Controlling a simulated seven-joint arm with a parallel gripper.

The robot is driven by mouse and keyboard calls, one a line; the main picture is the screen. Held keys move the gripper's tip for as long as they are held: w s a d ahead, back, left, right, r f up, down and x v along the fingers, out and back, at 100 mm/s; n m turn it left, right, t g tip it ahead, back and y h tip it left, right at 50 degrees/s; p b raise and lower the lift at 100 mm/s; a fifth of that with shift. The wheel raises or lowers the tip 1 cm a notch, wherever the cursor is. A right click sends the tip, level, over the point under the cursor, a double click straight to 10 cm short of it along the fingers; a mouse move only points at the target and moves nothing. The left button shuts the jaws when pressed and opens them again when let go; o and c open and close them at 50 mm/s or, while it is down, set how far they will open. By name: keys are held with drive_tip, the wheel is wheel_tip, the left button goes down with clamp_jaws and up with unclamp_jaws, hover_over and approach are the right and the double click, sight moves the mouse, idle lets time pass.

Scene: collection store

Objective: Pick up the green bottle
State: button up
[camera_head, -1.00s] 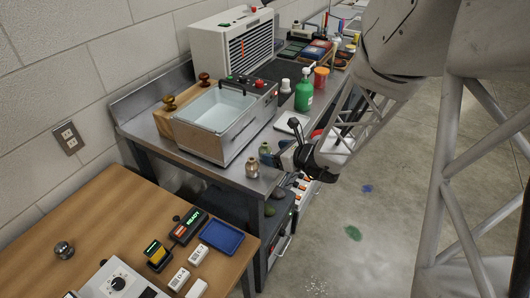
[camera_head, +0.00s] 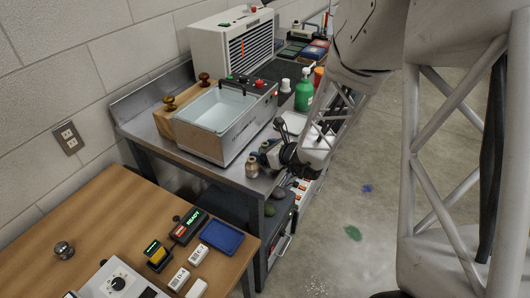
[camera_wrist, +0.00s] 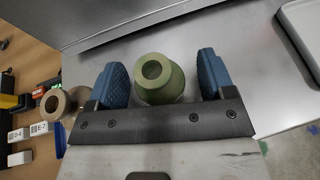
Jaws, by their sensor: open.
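A small green bottle (camera_wrist: 160,78) with a round open mouth stands on the metal bench, seen from above in the wrist view. My gripper (camera_wrist: 166,78) is open, with one blue finger on each side of the bottle. The bottle is between the fingers, closer to the left one, with a gap visible on the right. In the head view my gripper (camera_head: 268,158) is at the bench's front edge, and it largely hides this bottle. A larger green pump bottle (camera_head: 304,96) stands farther back on the bench.
A tan bottle (camera_head: 252,168) stands just left of my gripper and also shows in the wrist view (camera_wrist: 54,103). A metal water bath (camera_head: 222,118) stands behind. A pale flat plate (camera_head: 293,123) lies to the right. A wooden table (camera_head: 110,222) is in front.

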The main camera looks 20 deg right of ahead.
sight(263, 143)
drive_tip(key=shift+c, duration=0.4)
drive_tip(key=c, duration=1)
drive_tip(key=shift+r, duration=0.15)
drive_tip(key=shift+r, duration=0.85)
drive_tip(key=shift+s+r, duration=0.3)
drive_tip(key=shift+r, duration=0.5)
drive_tip(key=s, duration=0.5)
drive_tip(key=s+r, duration=0.1)
drive_tip(key=s, duration=0.9)
drive_tip(key=shift+s+a+r, duration=0.15)
drive_tip(key=shift+s+r, duration=0.05)
